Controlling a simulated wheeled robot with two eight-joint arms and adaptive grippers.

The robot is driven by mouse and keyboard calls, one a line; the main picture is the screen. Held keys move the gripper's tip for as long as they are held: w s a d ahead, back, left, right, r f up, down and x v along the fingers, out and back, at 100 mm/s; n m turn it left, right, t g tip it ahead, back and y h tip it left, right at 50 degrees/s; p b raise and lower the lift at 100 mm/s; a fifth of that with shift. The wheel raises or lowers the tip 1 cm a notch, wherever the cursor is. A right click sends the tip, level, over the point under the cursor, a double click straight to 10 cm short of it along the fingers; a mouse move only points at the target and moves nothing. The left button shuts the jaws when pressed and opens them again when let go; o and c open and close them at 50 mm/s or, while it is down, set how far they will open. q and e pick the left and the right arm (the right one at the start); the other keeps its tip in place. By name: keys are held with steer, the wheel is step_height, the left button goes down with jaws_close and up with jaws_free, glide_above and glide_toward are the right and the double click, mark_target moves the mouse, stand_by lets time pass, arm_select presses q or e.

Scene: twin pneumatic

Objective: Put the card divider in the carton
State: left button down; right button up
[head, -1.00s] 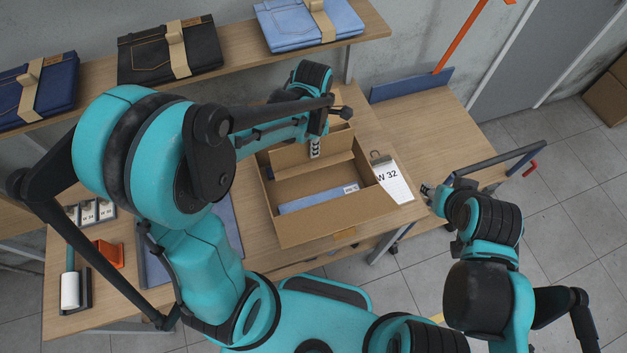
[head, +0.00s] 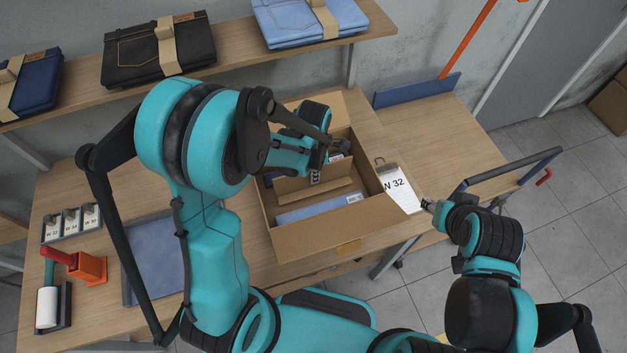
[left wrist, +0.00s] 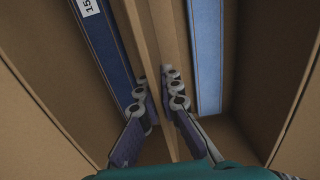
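The open carton (head: 310,240) stands on the table in the head view. The brown card divider (head: 290,187) is upright inside it, across its middle. My left gripper (head: 315,177) reaches down into the carton from above and is shut on the divider's top edge. In the left wrist view the divider (left wrist: 146,45) runs between the two fingers (left wrist: 158,98). Dark blue folded jeans (left wrist: 108,50) lie on one side of it and light blue jeans (left wrist: 206,60) on the other. My right gripper (head: 428,204) is away to the right; its fingers are too small to read.
A clipboard reading W 32 (head: 400,188) lies right of the carton. Folded jeans (head: 160,50) sit on the shelf behind. A blue mat (head: 155,260), an orange holder (head: 90,268) and a white roller (head: 47,308) are at the left. The side table (head: 430,125) is largely clear.

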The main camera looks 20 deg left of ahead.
mark_target(314, 185)
arm_select(q)
steer(key=shift+w+f, duration=0.1)
steer(key=shift+f, duration=1.25)
steer(key=shift+f+b, duration=0.15)
steer(key=shift+b, duration=0.25)
steer(key=c, duration=1.7)
jaws_free()
